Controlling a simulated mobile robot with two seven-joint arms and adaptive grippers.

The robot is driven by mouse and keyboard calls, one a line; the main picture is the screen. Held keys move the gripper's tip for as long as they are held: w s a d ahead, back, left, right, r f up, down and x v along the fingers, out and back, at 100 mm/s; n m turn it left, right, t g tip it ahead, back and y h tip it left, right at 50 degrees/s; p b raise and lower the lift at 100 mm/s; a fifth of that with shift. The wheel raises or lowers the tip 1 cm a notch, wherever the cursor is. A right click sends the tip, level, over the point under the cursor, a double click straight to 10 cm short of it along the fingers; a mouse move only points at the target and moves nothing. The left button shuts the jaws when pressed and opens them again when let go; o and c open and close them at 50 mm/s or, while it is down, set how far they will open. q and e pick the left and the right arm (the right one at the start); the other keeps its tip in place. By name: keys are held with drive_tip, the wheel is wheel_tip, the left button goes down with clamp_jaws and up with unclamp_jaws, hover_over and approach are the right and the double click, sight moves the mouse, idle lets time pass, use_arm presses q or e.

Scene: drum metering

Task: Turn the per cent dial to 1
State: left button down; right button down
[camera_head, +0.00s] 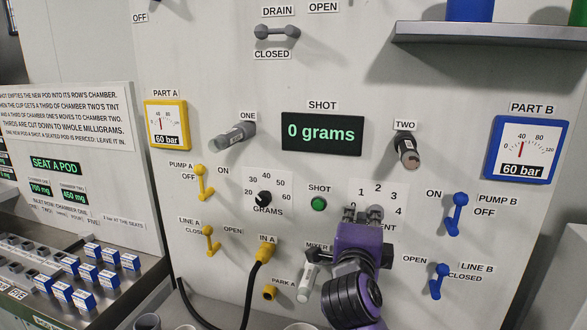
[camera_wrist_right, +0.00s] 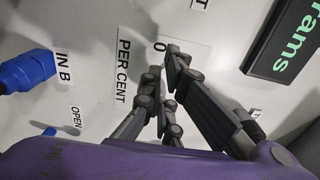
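The per cent dial is hidden or nearly so at the gripper's fingers. Its scale card (camera_head: 385,201) shows the numbers 1, 2, 3 and 4 in the head view, and a 0 shows on the card in the wrist view (camera_wrist_right: 178,40). The dial's pointer cannot be read. My right gripper (camera_head: 363,213) is at the card's lower part, its fingertips close to the panel. In the wrist view my right gripper (camera_wrist_right: 162,72) has a narrow gap between its fingertips, with nothing clearly held. Whether it touches the dial cannot be told. My left gripper is not in view.
The green shot button (camera_head: 319,204) and the grams dial (camera_head: 264,198) are left of my gripper. The blue pump B lever (camera_head: 457,209) and line B lever (camera_head: 438,282) are to the right. A grey mixer lever (camera_head: 308,281) is close beside my right wrist. Handle two (camera_head: 407,150) protrudes above.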

drive_tip(key=shift+w+a, duration=0.1)
idle(0.3)
drive_tip(key=shift+a, duration=0.1)
drive_tip(key=shift+v, duration=2.95)
drive_tip(key=shift+a+r, duration=0.1)
drive_tip(key=shift+a, duration=0.1)
